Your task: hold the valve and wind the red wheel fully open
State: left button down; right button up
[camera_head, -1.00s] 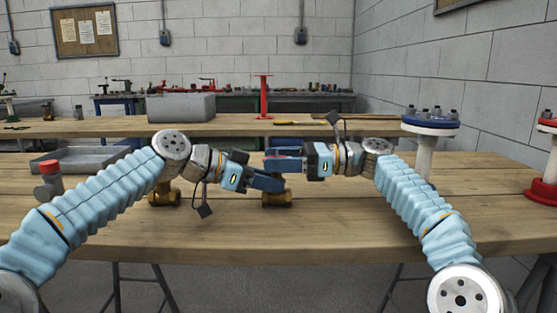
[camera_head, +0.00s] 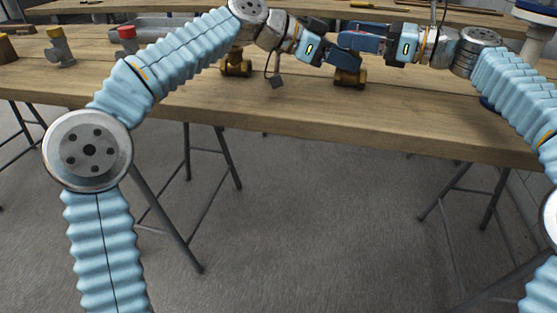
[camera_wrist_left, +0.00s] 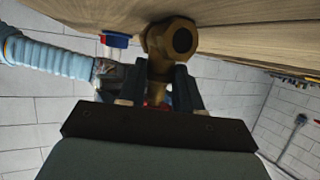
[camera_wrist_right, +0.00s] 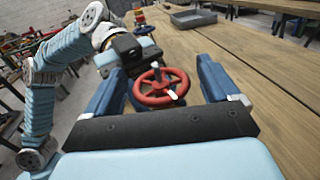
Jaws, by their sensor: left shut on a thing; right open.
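The brass valve (camera_head: 349,77) rests on the near workbench, its upper part hidden by my grippers in the head view. My left gripper (camera_head: 346,60) is shut on the valve; the left wrist view shows its fingers around the brass neck below the round opening (camera_wrist_left: 170,45). The red wheel (camera_wrist_right: 160,88) shows whole in the right wrist view. My right gripper (camera_wrist_right: 160,84) is open, with one blue finger on each side of the wheel. I cannot tell whether either finger touches the rim.
A second brass valve (camera_head: 236,67) stands left on the workbench (camera_head: 420,115). A red-topped fitting (camera_head: 127,40) and a yellow-topped one (camera_head: 60,50) stand further left. A grey tray (camera_wrist_right: 193,18) lies behind. The bench front is clear.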

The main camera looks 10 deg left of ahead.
jog(key=m+t+h, duration=0.1)
jog(key=m+t, duration=0.1)
jog(key=t, duration=0.1)
jog(key=m+t+h, duration=0.1)
jog(key=m+t, duration=0.1)
jog(key=t, duration=0.1)
jog(key=shift+s, duration=0.2)
jog(key=v, duration=1.2)
jog(key=s+a+n+g, duration=0.1)
jog(key=s+a, duration=0.1)
jog(key=a, duration=0.1)
jog(key=s+a+f+n+g, duration=0.1)
jog(key=s+a+n+g, duration=0.1)
jog(key=s+a, duration=0.1)
jog(key=s+a+f+n+g, duration=0.1)
jog(key=s+a+n+g, duration=0.1)
jog(key=s+a, duration=0.1)
jog(key=shift+s+a+f, duration=0.15)
jog(key=shift+a+f, duration=0.1)
jog(key=shift+a, duration=0.2)
jog(key=s+a+f+n+g+h, duration=0.3)
jog(key=s+a+f+n+g, duration=0.2)
jog(key=s+a+f, duration=0.4)
notch_tip(320, 180, down, 3)
jog(key=shift+s+a+f+n+g+h, duration=0.1)
jog(key=shift+s+a+n+g+h, duration=0.3)
jog(key=shift+a, duration=0.5)
jog(key=shift+w, duration=0.2)
